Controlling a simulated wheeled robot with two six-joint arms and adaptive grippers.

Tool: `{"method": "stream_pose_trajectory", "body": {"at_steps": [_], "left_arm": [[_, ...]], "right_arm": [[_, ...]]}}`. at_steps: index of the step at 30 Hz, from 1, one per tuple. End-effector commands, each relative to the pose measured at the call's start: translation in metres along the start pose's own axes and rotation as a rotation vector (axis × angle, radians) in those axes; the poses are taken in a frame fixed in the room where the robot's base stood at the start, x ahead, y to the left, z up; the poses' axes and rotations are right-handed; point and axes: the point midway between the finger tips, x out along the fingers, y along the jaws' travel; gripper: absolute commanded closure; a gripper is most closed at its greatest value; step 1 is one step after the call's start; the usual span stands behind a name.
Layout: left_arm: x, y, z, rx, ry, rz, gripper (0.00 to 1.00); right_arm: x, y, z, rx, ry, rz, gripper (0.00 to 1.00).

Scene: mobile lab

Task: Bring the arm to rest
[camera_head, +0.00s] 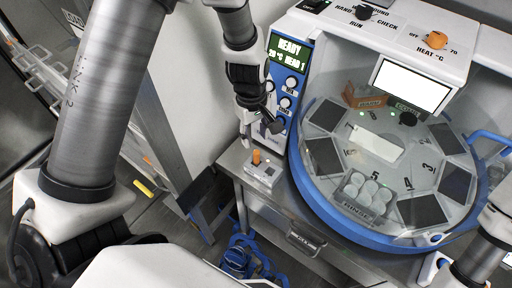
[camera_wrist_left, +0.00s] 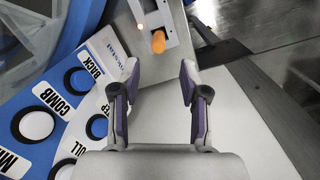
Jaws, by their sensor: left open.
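My left arm reaches in from the left in the head view. Its left gripper (camera_head: 260,130) points down beside the blue control panel of the machine (camera_head: 281,80). In the left wrist view the left gripper (camera_wrist_left: 159,80) has its two fingers wide apart, with nothing between them. A small pale box (camera_head: 262,173) with an orange knob (camera_head: 257,157) stands just below the gripper. The orange knob (camera_wrist_left: 158,42) also shows beyond the fingertips in the left wrist view, apart from them. Part of my right arm shows at the lower right of the head view; its gripper is out of sight.
A round blue-rimmed machine (camera_head: 345,235) with dark plates and a white block under its clear cover fills the right side. A white console with a blank screen (camera_head: 411,86) stands behind it. Labelled round buttons (camera_wrist_left: 36,125) lie left of the gripper. The grey bench edge (camera_head: 232,162) is close by.

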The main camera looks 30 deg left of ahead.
Motion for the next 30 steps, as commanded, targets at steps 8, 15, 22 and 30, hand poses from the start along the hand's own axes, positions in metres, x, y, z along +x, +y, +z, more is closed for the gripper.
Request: {"method": "stream_pose_trajectory", "body": {"at_steps": [8,15,22,30], "left_arm": [[-0.027,0.0,0.0,0.0,-0.001,-0.001,0.55],[-0.027,0.0,0.0,0.0,-0.001,-0.001,0.55],[-0.022,-0.003,0.001,-0.001,-0.007,-0.012,0.55],[0.086,-0.087,0.039,-0.022,-0.165,-0.272,0.55]], "right_arm": [[0.003,0.0,0.0,0.0,0.0,0.0,0.34],[0.003,0.0,0.0,0.0,0.0,0.0,0.34],[0.003,0.0,0.0,0.0,0.0,0.0,0.34],[0.008,0.0,0.0,0.0,0.0,0.0,0.34]]}}
